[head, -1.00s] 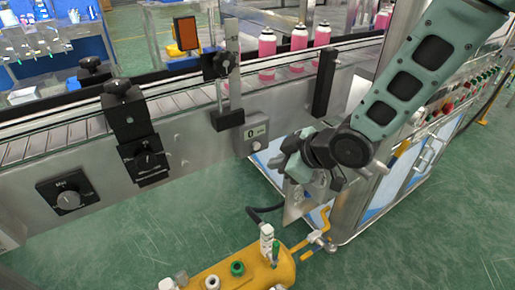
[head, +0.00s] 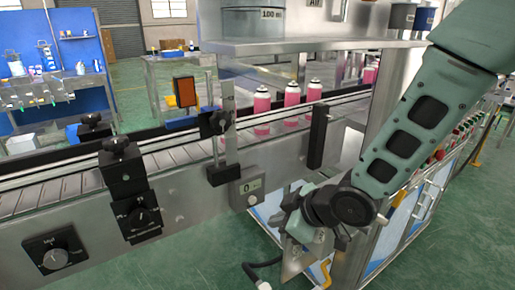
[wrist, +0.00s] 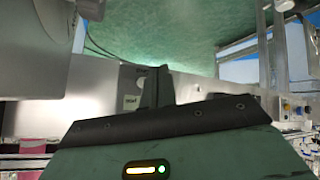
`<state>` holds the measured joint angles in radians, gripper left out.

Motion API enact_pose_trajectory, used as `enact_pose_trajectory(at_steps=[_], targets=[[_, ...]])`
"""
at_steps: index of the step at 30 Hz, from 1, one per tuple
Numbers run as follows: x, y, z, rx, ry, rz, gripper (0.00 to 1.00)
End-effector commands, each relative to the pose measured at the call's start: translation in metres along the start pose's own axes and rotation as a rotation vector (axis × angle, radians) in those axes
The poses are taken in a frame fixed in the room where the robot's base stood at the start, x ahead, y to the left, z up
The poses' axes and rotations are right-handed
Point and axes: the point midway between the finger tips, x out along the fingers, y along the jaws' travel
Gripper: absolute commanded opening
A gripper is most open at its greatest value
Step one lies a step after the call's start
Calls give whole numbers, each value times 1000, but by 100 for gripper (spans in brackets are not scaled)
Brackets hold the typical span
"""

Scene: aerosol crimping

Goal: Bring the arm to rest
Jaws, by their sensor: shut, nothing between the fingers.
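My gripper (wrist: 157,86) shows in the wrist view as two dark fingers together, with nothing held between them. In the head view my arm comes down from the upper right, and my gripper (head: 300,232) hangs bent at its lower end, in front of the conveyor's side panel. Its fingertips are hard to make out there. Whether it touches the machine cannot be told.
The conveyor (head: 180,240) carries several pink cans (head: 292,96) behind my arm. A cabinet with a button panel (head: 455,140) stands at right. Green floor (head: 460,225) lies open at lower right.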

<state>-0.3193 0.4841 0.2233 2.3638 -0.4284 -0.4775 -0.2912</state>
Motion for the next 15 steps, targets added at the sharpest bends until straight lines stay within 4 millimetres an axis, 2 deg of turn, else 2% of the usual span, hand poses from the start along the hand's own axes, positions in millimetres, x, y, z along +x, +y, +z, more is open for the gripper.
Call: enact_pose_trajectory(at_steps=[1, 5, 7, 12, 15], targets=[[-14, 0, -7, 15, -25, 2, 0], [-61, -8, -16, 103, -162, 3, 0], [-95, -17, -20, 170, -256, 1, 0], [-179, -53, -20, 344, -486, -19, 0], [-222, -76, -18, 429, -600, -36, 0]])
